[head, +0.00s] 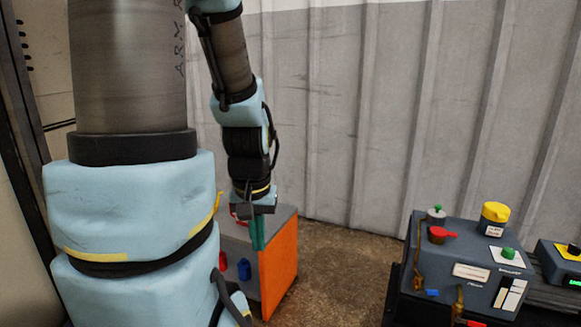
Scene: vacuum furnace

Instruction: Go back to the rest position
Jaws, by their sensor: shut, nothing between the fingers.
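My gripper (257,234) hangs at the end of my arm, left of the middle of the head view. It points down, with teal-green fingers shut and nothing seen between them. It shows in front of a grey box with an orange side (279,266). I cannot tell whether the fingers touch the box.
The box has a blue part (243,270) and a red part on its front. At right stands a dark control unit (455,245) with a yellow cap (495,212), a red knob (443,234) and green buttons. Brown floor (345,270) lies clear between them, before a grey ribbed wall (400,100).

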